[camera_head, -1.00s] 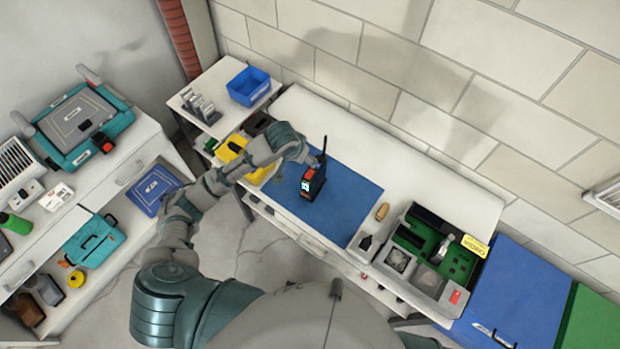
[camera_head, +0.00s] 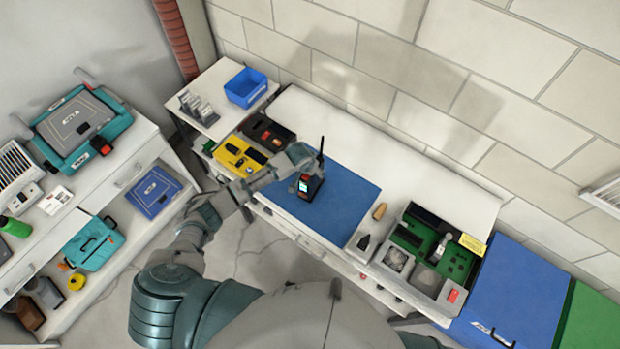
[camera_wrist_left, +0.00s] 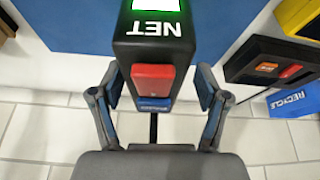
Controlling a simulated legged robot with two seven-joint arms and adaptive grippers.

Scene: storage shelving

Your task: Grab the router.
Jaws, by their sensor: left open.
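The router (camera_head: 309,187) is a small black box with a lit screen, a red part and a thin dark antenna. It stands on the blue mat (camera_head: 345,208) on the white workbench. In the left wrist view the router (camera_wrist_left: 153,50) shows a green-lit screen, the letters NET, and a red and a blue part at its near end. My left gripper (camera_wrist_left: 160,88) is open, with one finger on each side of that end; gaps show between fingers and box. In the head view my left gripper (camera_head: 303,160) is right at the router, partly overlapping it. My right gripper is out of view.
A yellow case (camera_head: 240,155) and a dark tray (camera_head: 268,130) lie left of the mat. A blue bin (camera_head: 246,87) stands at the back left. A grey tray with green boards (camera_head: 440,245) is to the right. The back strip of the bench (camera_head: 400,160) is clear.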

